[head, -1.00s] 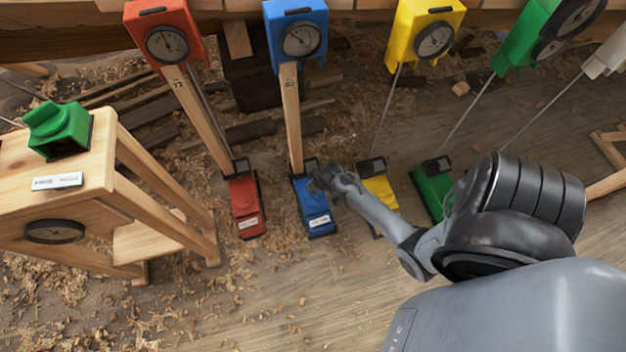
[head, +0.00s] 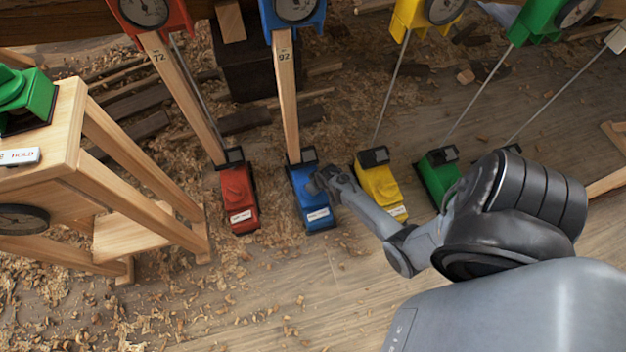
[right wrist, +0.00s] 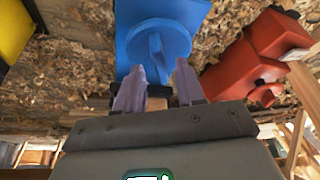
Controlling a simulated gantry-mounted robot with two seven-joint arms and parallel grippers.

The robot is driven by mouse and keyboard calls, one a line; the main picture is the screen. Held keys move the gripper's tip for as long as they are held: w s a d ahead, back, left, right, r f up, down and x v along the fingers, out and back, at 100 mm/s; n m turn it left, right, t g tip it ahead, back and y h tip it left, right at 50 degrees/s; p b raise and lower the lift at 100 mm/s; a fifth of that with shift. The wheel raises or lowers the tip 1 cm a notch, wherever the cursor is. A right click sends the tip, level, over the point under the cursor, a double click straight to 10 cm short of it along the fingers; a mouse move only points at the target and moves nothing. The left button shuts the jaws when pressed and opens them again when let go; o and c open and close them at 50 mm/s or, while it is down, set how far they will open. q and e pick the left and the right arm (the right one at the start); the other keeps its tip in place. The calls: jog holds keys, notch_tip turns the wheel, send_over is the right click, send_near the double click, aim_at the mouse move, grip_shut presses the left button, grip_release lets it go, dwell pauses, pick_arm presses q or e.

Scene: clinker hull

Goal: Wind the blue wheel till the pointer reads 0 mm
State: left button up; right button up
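The blue jack (head: 311,200) stands on the floor below a blue gauge box (head: 267,18), joined to it by a wooden prop. Its dial (head: 297,8) is cut by the top edge; the pointer reading is too small to tell. In the right wrist view the blue wheel (right wrist: 158,42) is a round disc with a raised fin. My right gripper (right wrist: 160,70) is open, its fingers apart at the near edge of the wheel, either side of the fin's line. Contact cannot be told. In the head view my right gripper (head: 324,182) partly covers the jack's right side. My left gripper is not in view.
A red jack (head: 239,201) stands close left, a yellow jack (head: 379,187) close right, and a green jack (head: 438,178) further right. Rods and a wooden prop rise from them. A wooden stand (head: 130,190) is at left. Shavings cover the floor.

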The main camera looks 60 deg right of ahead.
jog(key=shift+w+f, duration=0.25)
jog(key=shift+f, duration=0.2)
jog(key=shift+c, duration=0.3)
grip_shut()
